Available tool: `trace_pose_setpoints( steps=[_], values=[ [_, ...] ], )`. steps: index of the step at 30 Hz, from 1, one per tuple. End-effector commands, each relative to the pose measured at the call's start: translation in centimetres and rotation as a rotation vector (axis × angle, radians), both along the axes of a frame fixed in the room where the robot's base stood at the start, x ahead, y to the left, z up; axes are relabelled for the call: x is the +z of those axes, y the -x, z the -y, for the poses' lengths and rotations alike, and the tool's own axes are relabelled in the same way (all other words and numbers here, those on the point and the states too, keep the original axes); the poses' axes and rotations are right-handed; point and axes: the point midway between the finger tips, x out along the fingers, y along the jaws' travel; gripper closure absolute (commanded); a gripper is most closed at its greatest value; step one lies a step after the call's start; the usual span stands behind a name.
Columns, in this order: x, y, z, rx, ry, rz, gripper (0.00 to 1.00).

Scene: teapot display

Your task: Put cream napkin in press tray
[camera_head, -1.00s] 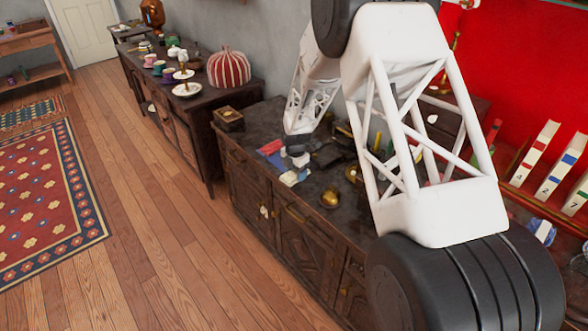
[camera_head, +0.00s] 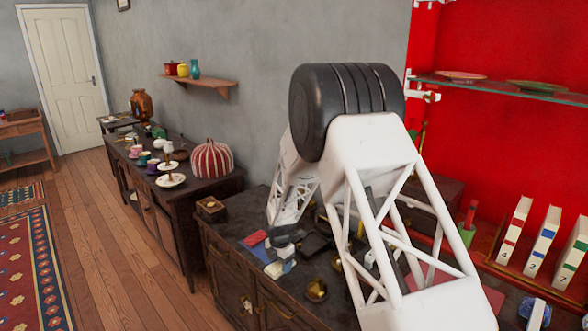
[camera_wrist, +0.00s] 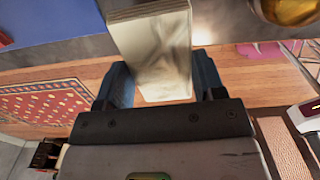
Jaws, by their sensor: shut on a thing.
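The cream napkin (camera_wrist: 155,45) is a folded, layered pale bundle in the wrist view. My gripper (camera_wrist: 162,78) is shut on its near end, with a blue-grey finger on each side. In the head view my gripper (camera_head: 283,252) is low over the dark cabinet top near its front edge, and the pale napkin (camera_head: 273,269) shows just below it. I cannot tell there whether the napkin touches the top. I cannot identify the press tray for certain; a dark flat object (camera_head: 315,243) lies right of my gripper.
Red and blue cloths (camera_head: 255,238) lie left of my gripper. A gold round object (camera_head: 316,290) sits close on the right. A small wooden box (camera_head: 210,208) stands at the cabinet's left end. My arm hides much of the right side.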

Motion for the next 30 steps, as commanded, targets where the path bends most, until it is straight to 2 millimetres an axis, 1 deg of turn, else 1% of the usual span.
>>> trace_pose_setpoints(
  steps=[5, 11, 21, 30],
  values=[
    [1.3, -0.7, 1.3, -0.096, 0.0, 0.001, 0.6],
    [3.8, -2.0, 3.8, -0.3, -0.001, 0.002, 0.6],
    [9.3, -4.1, 9.5, -0.751, -0.002, 0.003, 0.6],
    [14.3, -5.3, 14.8, -1.152, -0.002, 0.003, 0.6]
  ],
)
